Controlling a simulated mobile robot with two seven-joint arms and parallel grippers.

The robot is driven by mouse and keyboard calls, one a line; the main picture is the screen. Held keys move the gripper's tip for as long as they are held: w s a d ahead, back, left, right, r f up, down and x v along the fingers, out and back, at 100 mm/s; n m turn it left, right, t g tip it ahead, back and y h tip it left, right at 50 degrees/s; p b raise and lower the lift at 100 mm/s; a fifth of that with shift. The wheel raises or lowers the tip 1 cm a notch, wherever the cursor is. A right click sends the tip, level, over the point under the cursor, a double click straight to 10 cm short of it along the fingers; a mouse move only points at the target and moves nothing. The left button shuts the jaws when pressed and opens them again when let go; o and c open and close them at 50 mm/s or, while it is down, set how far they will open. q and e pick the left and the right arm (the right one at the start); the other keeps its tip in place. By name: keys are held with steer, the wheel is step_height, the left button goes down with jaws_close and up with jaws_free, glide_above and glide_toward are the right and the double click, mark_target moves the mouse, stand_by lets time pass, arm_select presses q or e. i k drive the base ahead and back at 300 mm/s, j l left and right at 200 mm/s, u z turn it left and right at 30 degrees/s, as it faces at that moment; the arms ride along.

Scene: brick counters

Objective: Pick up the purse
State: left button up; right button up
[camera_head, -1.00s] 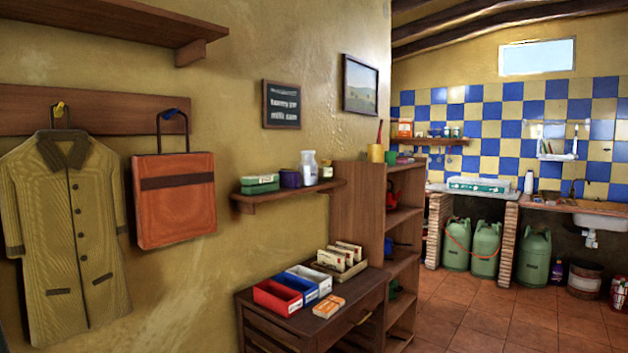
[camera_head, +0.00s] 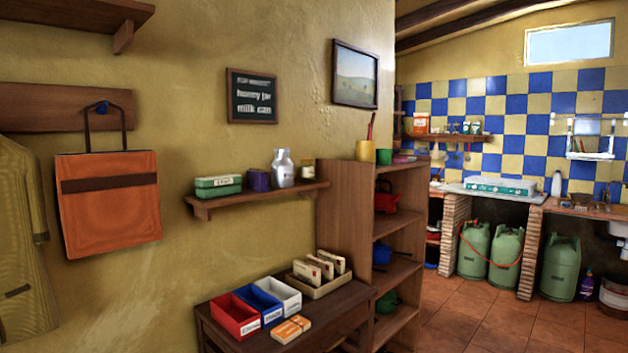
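The purse (camera_head: 110,205) is an orange-red rectangular bag with a dark brown band across its upper part and a tall dark handle. It hangs by the handle from a blue hook (camera_head: 102,107) on a brown wall board at the left of the head view. It hangs upright, close to the yellow wall, and nothing covers it. Neither of my grippers is in view.
A coat (camera_head: 22,240) hangs left of the purse, cut by the picture edge. A wall shelf (camera_head: 255,198) with small containers is to its right. Below stands a cabinet (camera_head: 345,325) with coloured boxes, beside a tall shelf unit (camera_head: 345,210). Tiled floor (camera_head: 460,315) is open at right.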

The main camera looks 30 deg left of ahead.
mark_target(257, 179)
steer(key=i+l+z, duration=0.25)
steer(key=i, duration=0.35)
steer(key=i+z, duration=0.3)
steer(key=i, duration=0.25)
steer(key=i+u, duration=0.25)
steer(key=i, duration=0.35)
steer(key=i+l+u, duration=0.3)
steer(key=i, duration=0.3)
steer(key=i+u, duration=0.25)
steer(key=u, duration=0.15)
steer(key=i+u, duration=0.2)
steer(key=u, duration=0.2)
steer(key=i+l+u, duration=0.1)
steer(key=u, duration=0.3)
steer(key=i+l, duration=0.05)
steer(key=i, duration=0.05)
